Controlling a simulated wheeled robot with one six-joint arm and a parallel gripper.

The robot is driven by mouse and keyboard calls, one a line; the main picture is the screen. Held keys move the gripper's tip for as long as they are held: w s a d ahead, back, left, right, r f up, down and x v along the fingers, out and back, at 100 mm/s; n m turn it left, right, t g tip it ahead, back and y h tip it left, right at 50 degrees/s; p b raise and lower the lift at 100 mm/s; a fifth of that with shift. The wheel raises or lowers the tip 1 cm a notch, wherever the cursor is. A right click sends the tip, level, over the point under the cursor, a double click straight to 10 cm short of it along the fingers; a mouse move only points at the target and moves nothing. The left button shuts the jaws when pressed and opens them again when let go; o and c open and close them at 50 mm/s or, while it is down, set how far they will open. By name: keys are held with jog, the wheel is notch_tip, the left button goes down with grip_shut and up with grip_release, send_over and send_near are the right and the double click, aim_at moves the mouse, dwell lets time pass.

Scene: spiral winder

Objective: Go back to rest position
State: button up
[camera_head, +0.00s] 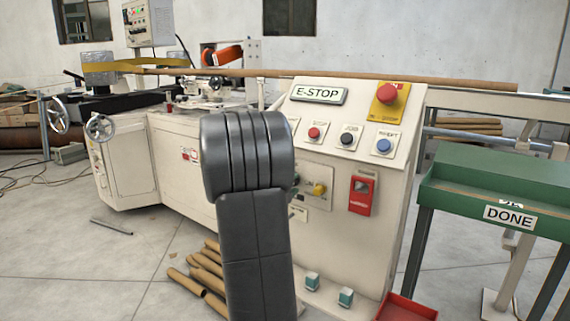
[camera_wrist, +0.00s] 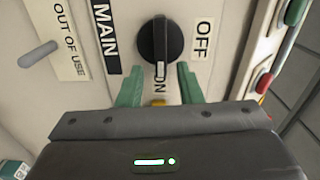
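My gripper (camera_wrist: 158,84) shows in the wrist view with its two green fingers apart, one on each side of the lower end of a black rotary switch (camera_wrist: 160,40). Nothing is held between them, and I cannot tell whether they touch the knob. The knob's white mark points down toward the label ON, which is partly hidden; OFF is on its right and MAIN on its left. In the head view my dark arm stands before the cream control panel (camera_head: 335,210) and hides the gripper and the switch.
The panel carries a red emergency button (camera_head: 389,95), several push buttons and a red box (camera_head: 361,194). A green table (camera_head: 480,195) marked DONE stands at right. Brown tubes (camera_head: 205,268) lie on the floor behind my arm. In the wrist view a grey lever (camera_wrist: 38,54) is at left.

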jog(key=n+p, duration=0.1)
jog(key=r+n+p, duration=0.1)
jog(key=n+p, duration=0.1)
jog(key=shift+a+r, duration=0.1)
jog(key=shift+r, duration=0.15)
jog(key=shift+n+p, duration=0.85)
jog(key=shift+n, duration=0.05)
